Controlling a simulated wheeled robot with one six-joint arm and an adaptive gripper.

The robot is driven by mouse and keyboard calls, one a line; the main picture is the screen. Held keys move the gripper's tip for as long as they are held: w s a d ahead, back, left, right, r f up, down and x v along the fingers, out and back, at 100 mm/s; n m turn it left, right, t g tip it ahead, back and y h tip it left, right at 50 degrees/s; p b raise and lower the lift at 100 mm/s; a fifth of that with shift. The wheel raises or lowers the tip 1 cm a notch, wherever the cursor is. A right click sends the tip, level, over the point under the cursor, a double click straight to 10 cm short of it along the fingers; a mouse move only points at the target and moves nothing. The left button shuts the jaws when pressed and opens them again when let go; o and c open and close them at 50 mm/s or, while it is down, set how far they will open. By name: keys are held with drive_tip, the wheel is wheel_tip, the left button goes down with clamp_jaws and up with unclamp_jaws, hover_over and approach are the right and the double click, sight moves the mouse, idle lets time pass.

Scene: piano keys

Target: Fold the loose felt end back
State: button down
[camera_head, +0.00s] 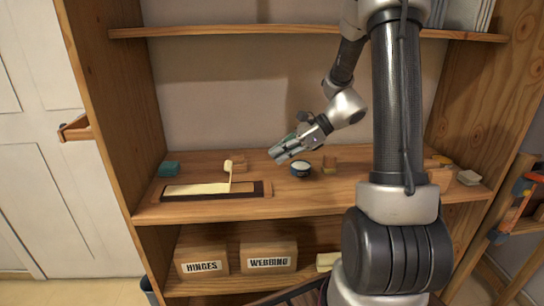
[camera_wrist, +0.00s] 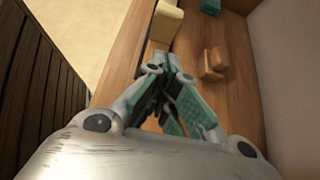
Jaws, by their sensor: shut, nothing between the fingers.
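A cream felt strip (camera_head: 197,189) lies flat along a dark board (camera_head: 258,187) on the middle shelf. At its right end a narrow part stands up from the board, with a small curled top (camera_head: 228,166). In the wrist view, a pale cream piece (camera_wrist: 165,23) that looks like the felt shows just beyond the fingers. My gripper (camera_head: 277,155) is shut and empty, above the shelf to the right of the raised end and apart from it. In the wrist view my gripper (camera_wrist: 170,65) hides part of the board.
A round dark tin with a pale lid (camera_head: 300,169) stands below and right of my gripper. Wooden blocks (camera_head: 239,163) stand behind the felt. A teal block (camera_head: 169,169) is at the left. Boxes marked HINGES (camera_head: 201,262) and WEBBING (camera_head: 268,258) sit below.

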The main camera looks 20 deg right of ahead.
sight(229, 163)
drive_tip(key=x, duration=0.7)
drive_tip(key=shift+a+f, duration=0.15)
drive_tip(key=shift+a, duration=0.05)
drive_tip(key=shift+w+a+r, duration=0.1)
drive_tip(key=shift+w+a, duration=0.1)
drive_tip(key=shift+a, duration=0.4)
drive_tip(key=shift+w+a+r, duration=0.1)
drive_tip(key=shift+w+a, duration=0.1)
drive_tip(key=shift+a, duration=0.45)
drive_tip(key=shift+w+a+r, duration=0.15)
drive_tip(key=shift+w+a, duration=0.15)
drive_tip(key=shift+a, duration=0.45)
drive_tip(key=shift+a+r, duration=0.1)
drive_tip(key=shift+a, duration=0.1)
drive_tip(key=shift+h, duration=0.6)
drive_tip(key=shift+w+a+r, duration=0.2)
drive_tip(key=shift+a+r, duration=0.05)
drive_tip(key=shift+a, duration=0.35)
drive_tip(key=shift+w+a+r, duration=0.25)
drive_tip(key=shift+a, duration=0.3)
drive_tip(key=shift+w+a+r, duration=0.2)
drive_tip(key=shift+a+r, duration=0.05)
drive_tip(key=shift+a, duration=0.35)
